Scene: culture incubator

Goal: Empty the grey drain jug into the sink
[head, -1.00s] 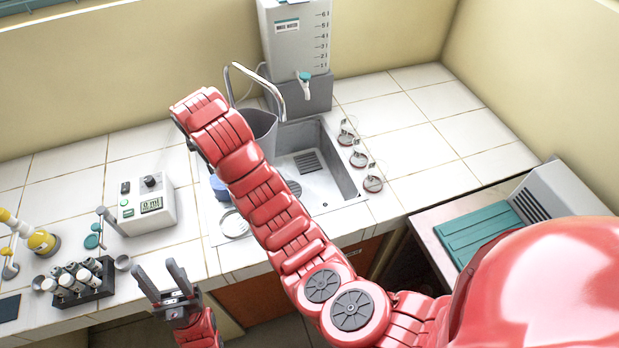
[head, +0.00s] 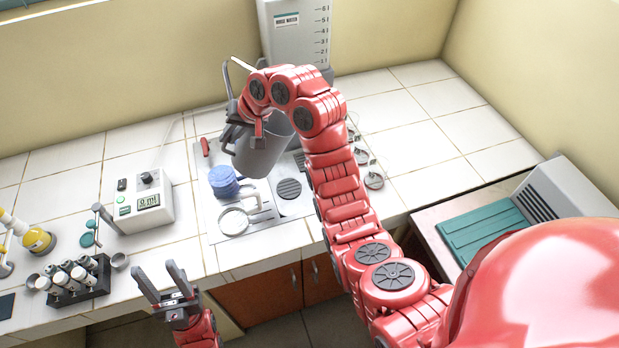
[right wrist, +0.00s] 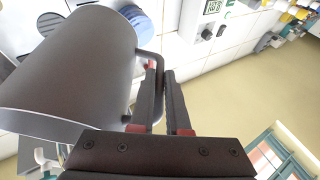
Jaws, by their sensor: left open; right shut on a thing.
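The grey drain jug (head: 262,155) is held up above the counter at the left side of the sink. It leans, with its mouth toward the upper right; its inside is hidden. My right gripper (head: 233,125) is shut on the jug's handle. In the right wrist view the jug (right wrist: 75,75) fills the left side, and the right gripper's fingers (right wrist: 160,95) close on its handle. The sink (head: 298,158) is mostly hidden behind my right arm and the jug. My left gripper (head: 165,284) is open and empty in front of the counter.
A white water tank (head: 297,32) stands behind the sink. A blue round lid-like thing (head: 223,180) and a clear ring-shaped thing (head: 234,221) lie left of the sink. A white meter box (head: 144,203) and a tube rack (head: 78,283) stand further left. Small glass items (head: 373,180) lie right of the sink.

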